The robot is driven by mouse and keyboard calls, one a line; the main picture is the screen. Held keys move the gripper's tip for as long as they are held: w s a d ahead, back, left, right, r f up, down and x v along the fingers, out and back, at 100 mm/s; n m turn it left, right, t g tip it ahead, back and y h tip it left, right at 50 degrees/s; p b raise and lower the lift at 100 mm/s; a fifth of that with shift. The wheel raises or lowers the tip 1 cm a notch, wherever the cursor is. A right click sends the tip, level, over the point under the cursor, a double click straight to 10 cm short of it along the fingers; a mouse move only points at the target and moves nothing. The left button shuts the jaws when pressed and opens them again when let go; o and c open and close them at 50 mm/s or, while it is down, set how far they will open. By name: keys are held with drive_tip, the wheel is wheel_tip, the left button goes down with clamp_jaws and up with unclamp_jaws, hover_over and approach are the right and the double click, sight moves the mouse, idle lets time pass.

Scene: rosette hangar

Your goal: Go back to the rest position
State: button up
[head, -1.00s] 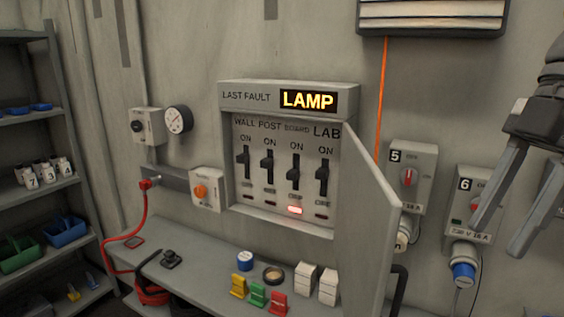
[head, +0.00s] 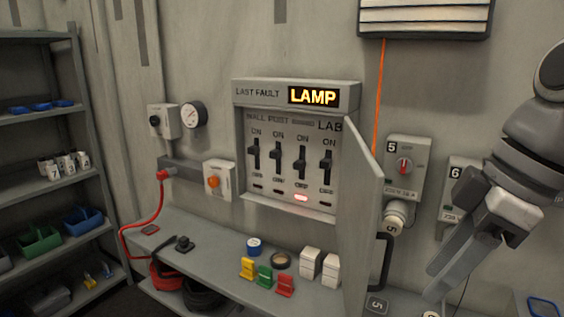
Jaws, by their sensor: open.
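My gripper (head: 440,285) is at the right in the head view, pointing down and left. It is open and empty, and its fingers overlap from this side. It hangs in front of the wall, to the right of the open door (head: 361,220) of the switch cabinet (head: 288,204), and I see no contact with anything. The cabinet's sign reads "LAST FAULT" with "LAMP" (head: 313,96) lit. Several black switches stand in it, with their levers toward ON.
Socket 5 (head: 403,170) and the partly hidden socket 6 (head: 455,200) are on the wall near my gripper. A bench shelf (head: 215,262) below holds coloured clips, white blocks and tape rolls. A shelf rack (head: 45,115) stands at the left. An orange cable (head: 380,95) hangs above.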

drive_tip(key=a+f+m+t+h, duration=0.3)
drive_tip(key=a+f+m, duration=0.2)
drive_tip(key=f+m, duration=0.6)
drive_tip(key=shift+w+a+f+m+t, duration=0.2)
drive_tip(key=shift+w+f+m+t, duration=0.15)
drive_tip(key=shift+f, duration=0.35)
